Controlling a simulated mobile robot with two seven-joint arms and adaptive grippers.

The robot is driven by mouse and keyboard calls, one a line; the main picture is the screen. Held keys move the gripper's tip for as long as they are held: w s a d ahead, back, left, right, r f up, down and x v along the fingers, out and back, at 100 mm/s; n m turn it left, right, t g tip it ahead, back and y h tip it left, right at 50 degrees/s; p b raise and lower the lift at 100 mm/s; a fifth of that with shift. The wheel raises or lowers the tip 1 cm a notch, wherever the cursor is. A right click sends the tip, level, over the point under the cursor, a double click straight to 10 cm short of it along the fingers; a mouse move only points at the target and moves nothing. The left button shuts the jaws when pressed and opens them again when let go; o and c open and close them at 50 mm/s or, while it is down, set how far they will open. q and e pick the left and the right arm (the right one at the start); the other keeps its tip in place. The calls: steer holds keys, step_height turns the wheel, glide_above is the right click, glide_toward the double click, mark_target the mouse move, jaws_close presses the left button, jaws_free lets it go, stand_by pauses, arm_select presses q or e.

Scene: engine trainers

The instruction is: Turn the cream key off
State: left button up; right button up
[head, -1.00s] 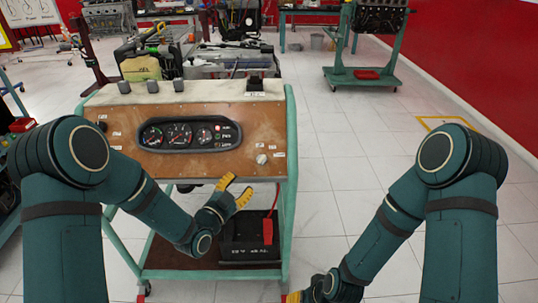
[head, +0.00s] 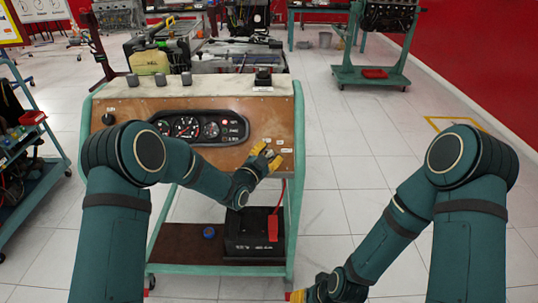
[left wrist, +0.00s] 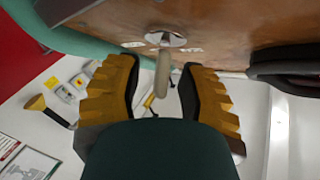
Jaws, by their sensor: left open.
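The cream key (left wrist: 162,72) shows in the left wrist view, sticking out from a round metal base (left wrist: 166,40) on the brown panel (head: 222,158). My left gripper (left wrist: 160,85) is open, with one yellow-padded finger on each side of the key. I see gaps between the key and both fingers. In the head view my left gripper (head: 265,158) is at the right part of the panel and its fingers hide the key. Only a yellow bit of my right gripper (head: 298,296) shows at the bottom edge; its fingers are mostly out of view.
Gauges (head: 187,127) sit on the panel left of my gripper. The panel is on a green-framed cart (head: 298,180) with a black battery (head: 252,236) on its lower shelf. A green engine stand (head: 371,78) stands at the back right.

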arm_select(q)
jaws_close()
steer(key=shift+n+y, duration=0.3)
steer(key=shift+n, duration=0.3)
steer(key=n+t+y, duration=0.2)
steer(key=n+y, duration=0.1)
steer(key=n, duration=0.1)
steer(key=shift+w+n+t+y, duration=0.1)
steer(key=shift+n+t+y, duration=0.35)
steer(key=shift+n+y, duration=1)
steer(key=shift+n+t+y, duration=0.45)
steer(key=shift+n+y, duration=0.7)
steer(key=shift+n, duration=0.6)
steer(key=shift+r, duration=0.1)
